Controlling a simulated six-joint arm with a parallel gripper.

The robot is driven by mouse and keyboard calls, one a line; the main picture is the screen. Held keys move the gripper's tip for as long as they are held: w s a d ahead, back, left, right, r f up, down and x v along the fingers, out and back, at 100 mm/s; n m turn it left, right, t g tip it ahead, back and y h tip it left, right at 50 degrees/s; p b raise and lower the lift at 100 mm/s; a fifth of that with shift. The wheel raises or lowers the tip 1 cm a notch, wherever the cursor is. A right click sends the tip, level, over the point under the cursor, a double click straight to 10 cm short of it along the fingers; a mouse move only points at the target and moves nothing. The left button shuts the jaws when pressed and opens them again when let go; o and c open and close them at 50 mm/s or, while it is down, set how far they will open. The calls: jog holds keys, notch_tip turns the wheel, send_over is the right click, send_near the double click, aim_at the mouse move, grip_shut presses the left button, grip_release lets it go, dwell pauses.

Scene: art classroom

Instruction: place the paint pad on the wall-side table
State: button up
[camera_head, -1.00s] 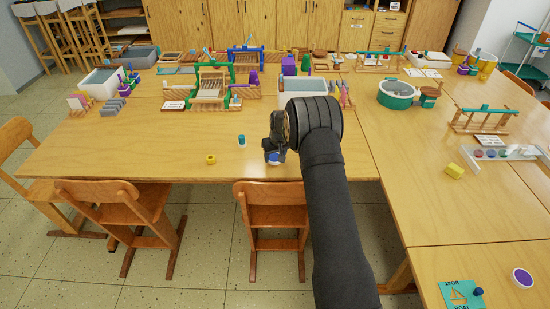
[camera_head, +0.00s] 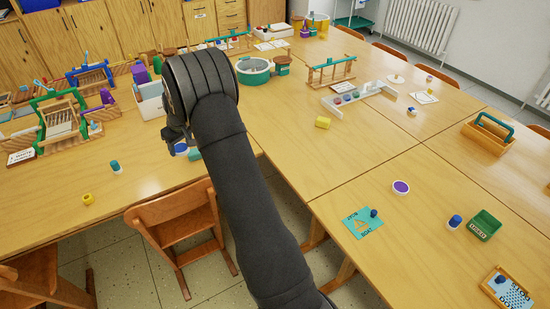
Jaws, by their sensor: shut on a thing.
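My gripper (camera_head: 180,146) is at the end of my black arm, over the near edge of the left table. It is shut on a small round blue-topped thing (camera_head: 181,149), seemingly a paint pad; the gripper and arm hide most of it. I cannot tell if it touches the table. The long wooden table top (camera_head: 455,110) extends right, towards the wall with the radiator. I cannot tell for certain which table is the wall-side one.
The near right table also holds a teal boat card (camera_head: 362,223), a green box (camera_head: 484,226) and a blue-white cylinder (camera_head: 455,221). A wooden carrier (camera_head: 488,133) and a white tray (camera_head: 360,97) stand farther back. A chair (camera_head: 177,226) is below my arm.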

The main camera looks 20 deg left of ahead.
jog(key=w+d+m+t+h, duration=0.1)
jog(key=w+d+m, duration=0.35)
jog(key=d, duration=1.15)
jog(key=w+d+m+h, duration=0.1)
jog(key=w+d+m, duration=0.35)
jog(key=d, duration=1.15)
jog(key=w+d+m+t, duration=0.15)
jog(key=w+d, duration=0.55)
jog(key=d, duration=0.9)
jog(key=s+d+m+h, duration=0.1)
jog(key=s+d+m, duration=0.25)
jog(key=d, duration=0.85)
jog(key=s+d+m+h, duration=0.1)
jog(key=s+d+m, duration=0.25)
jog(key=d, duration=0.95)
jog(key=s+d+m+g+h, duration=0.15)
jog(key=s+d+m, duration=0.35)
jog(key=s+d, duration=1.1)
send_over(422, 208)
jog(key=s, duration=0.1)
jog(key=f, duration=0.4)
jog(key=a+f, duration=0.1)
jog(key=f, duration=0.1)
jog(key=shift+f, duration=2.4)
